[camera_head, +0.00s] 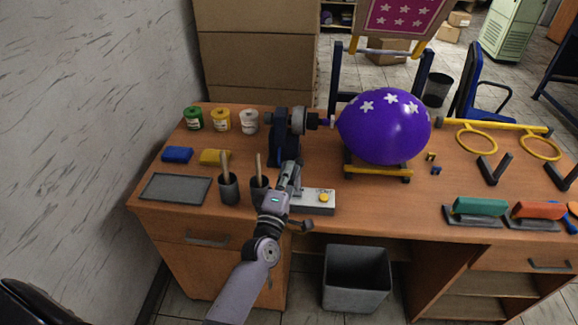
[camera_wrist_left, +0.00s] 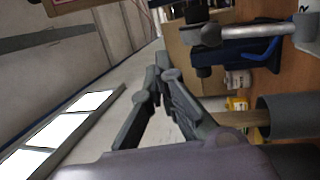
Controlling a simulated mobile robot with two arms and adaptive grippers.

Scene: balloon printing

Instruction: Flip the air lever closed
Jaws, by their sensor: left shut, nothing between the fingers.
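The dark blue air pump (camera_head: 283,148) stands on the table with its nozzle in the neck of an inflated purple balloon (camera_head: 385,128) with white stars. In the left wrist view the blue pump body (camera_wrist_left: 250,50) carries a silver bar with a rounded end (camera_wrist_left: 255,32), which looks like the air lever; I cannot tell its exact position. My left gripper (camera_head: 293,168) is in front of the pump and partly hides its lower part. In the left wrist view its fingers (camera_wrist_left: 163,72) are shut and empty, with the silver bar to their right. My right gripper is not in view.
Two dark cups with sticks (camera_head: 229,190) stand left of my left gripper. Paint jars (camera_head: 221,120) are behind left. Ring stands and coloured squeegees (camera_head: 480,207) are at right. A grey bin (camera_head: 357,280) is below the table.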

